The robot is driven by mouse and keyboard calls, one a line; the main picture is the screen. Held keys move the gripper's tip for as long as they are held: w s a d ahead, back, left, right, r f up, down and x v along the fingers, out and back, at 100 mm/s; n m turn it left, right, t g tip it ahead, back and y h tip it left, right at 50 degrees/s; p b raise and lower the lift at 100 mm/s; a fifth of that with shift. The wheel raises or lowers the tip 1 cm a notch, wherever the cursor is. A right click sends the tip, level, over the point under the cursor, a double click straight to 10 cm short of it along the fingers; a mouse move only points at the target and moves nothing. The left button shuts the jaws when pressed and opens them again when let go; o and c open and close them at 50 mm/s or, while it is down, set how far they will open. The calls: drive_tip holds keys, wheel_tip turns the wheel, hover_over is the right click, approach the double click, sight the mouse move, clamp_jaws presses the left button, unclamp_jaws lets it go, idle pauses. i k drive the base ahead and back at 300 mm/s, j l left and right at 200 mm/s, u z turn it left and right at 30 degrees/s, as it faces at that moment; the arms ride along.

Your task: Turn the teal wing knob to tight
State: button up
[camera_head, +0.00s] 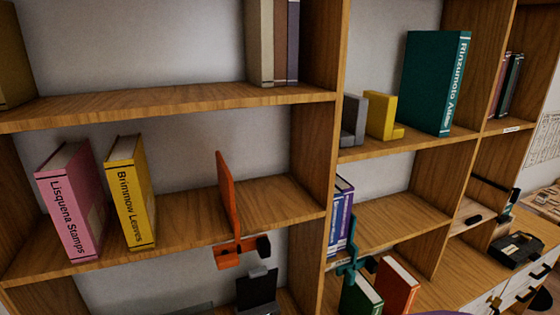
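A teal clamp-like piece (349,268) sits at the front edge of the middle shelf, right of the central upright. A thin teal plate rises from it beside purple books. It is small here, and I cannot make out which part is the wing knob or how tight it is. A dark round part (370,264) shows just to its right. A similar orange piece (227,195) with a tall plate is on the shelf edge to the left, with a dark block at its lower right. My gripper is not in view.
Pink (72,200) and yellow (131,192) books stand on the left shelf. Green (361,297) and red (397,287) books stand below the teal piece, close to it. A black bookend-like object (257,291) is at the bottom. The middle-right shelf (405,220) has bare room.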

sight(351, 275)
drive_tip(key=i+l+u, duration=0.2)
drive_tip(key=l, duration=0.2)
drive_tip(key=l+u, duration=0.2)
drive_tip(key=l, duration=0.25)
drive_tip(key=l+u, duration=0.2)
drive_tip(key=l, duration=0.25)
drive_tip(key=k, duration=0.55)
